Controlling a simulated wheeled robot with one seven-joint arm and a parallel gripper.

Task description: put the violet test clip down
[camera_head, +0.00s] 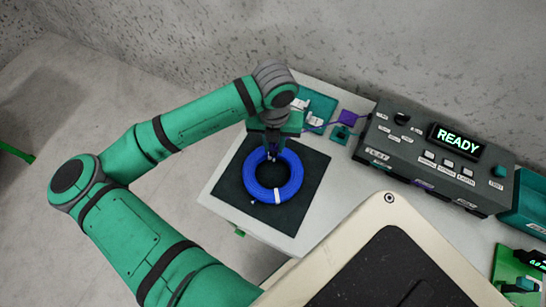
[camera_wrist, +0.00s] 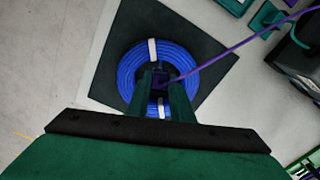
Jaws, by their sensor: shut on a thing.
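The violet test clip (camera_wrist: 159,86) is between the two fingers of my gripper (camera_wrist: 162,80) in the wrist view, mostly hidden by them. Its thin violet lead (camera_wrist: 235,47) runs off to the upper right. My gripper (camera_head: 271,151) is shut on the clip over the far part of the blue cable coil (camera_head: 290,182). The coil lies on a dark square mat (camera_head: 311,214) and has white bands around it. I cannot tell whether the clip touches the cable.
The grey tester (camera_head: 408,150) stands right of the mat, its screen (camera_head: 457,142) reading READY. A teal tray (camera_head: 318,106) with white pieces is behind my gripper. A teal bin (camera_head: 525,212) stands at far right.

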